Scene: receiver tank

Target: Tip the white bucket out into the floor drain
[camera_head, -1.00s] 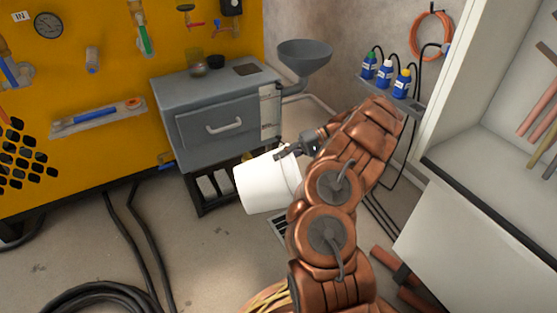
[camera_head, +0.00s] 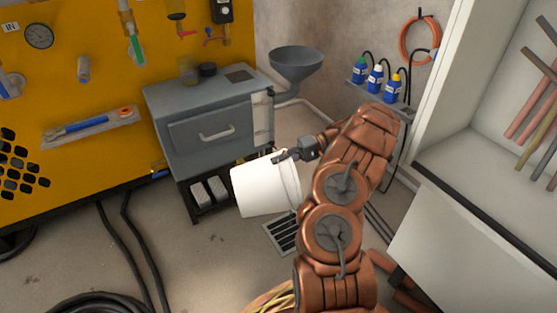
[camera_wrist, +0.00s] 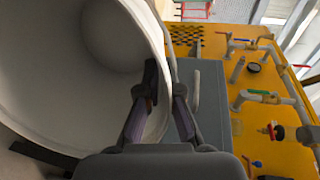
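The white bucket (camera_head: 262,187) hangs in the air in the head view, tilted, with its base toward the lower left and its rim toward my arm. My gripper (camera_head: 282,157) is shut on the upper edge of its rim. In the wrist view the bucket (camera_wrist: 60,75) fills the left side and its inside looks empty where it shows. The fingers (camera_wrist: 160,100) pinch its wall there. The floor drain (camera_head: 283,233), a dark slotted grate, lies in the floor below and just right of the bucket, partly hidden by the bucket and my arm.
A grey cabinet (camera_head: 212,128) with a funnel (camera_head: 296,64) beside it stands behind the bucket. A yellow panel (camera_head: 60,95) is at the left. A white cabinet (camera_head: 455,235) is at the right. Black hoses (camera_head: 105,297) lie on the floor at lower left.

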